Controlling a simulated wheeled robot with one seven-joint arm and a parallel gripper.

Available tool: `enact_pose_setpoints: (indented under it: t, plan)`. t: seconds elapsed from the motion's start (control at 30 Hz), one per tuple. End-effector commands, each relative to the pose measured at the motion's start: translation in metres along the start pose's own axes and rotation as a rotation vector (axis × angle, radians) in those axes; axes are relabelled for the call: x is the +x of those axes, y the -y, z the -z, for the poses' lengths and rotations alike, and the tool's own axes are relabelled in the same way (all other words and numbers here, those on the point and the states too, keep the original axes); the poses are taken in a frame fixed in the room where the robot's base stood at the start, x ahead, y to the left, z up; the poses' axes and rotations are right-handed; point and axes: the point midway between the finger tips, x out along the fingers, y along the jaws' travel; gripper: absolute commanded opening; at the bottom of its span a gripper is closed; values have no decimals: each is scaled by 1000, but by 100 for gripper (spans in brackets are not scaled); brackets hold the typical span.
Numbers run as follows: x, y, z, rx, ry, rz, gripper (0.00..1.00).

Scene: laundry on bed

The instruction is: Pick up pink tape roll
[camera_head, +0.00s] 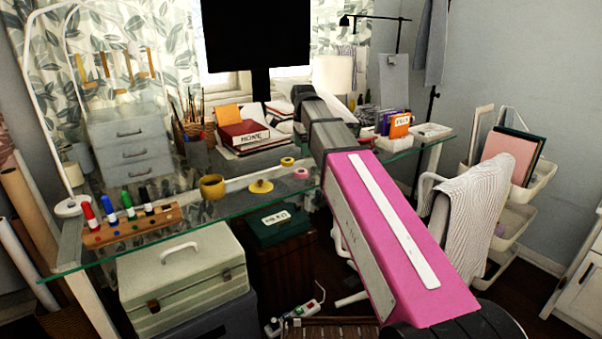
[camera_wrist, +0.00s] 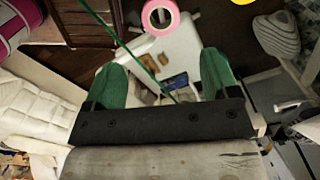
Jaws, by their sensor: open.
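The pink tape roll (camera_head: 301,174) lies on the glass desk, just left of my arm in the head view. It also shows at the top of the wrist view (camera_wrist: 147,17), its round opening facing the camera. My gripper (camera_wrist: 163,72) has two green fingers spread apart with nothing between them. The roll is beyond the fingertips, near the middle of the gap, and apart from them. In the head view my gripper is hidden or cannot be made out behind my pink arm link.
A chair with a striped cloth (camera_head: 475,205) is to the right.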

Motion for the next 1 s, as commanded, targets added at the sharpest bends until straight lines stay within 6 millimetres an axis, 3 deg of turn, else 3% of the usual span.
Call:
enact_pose_setpoints:
  t: [0.23,0.57,0.83,1.0]
  plan:
    - [35,-1,0,-1,0,-1,81]
    - [56,1,-1,-1,0,0,81]
    - [90,2,-2,-1,0,0,81]
    - [96,2,-2,-1,0,1,81]
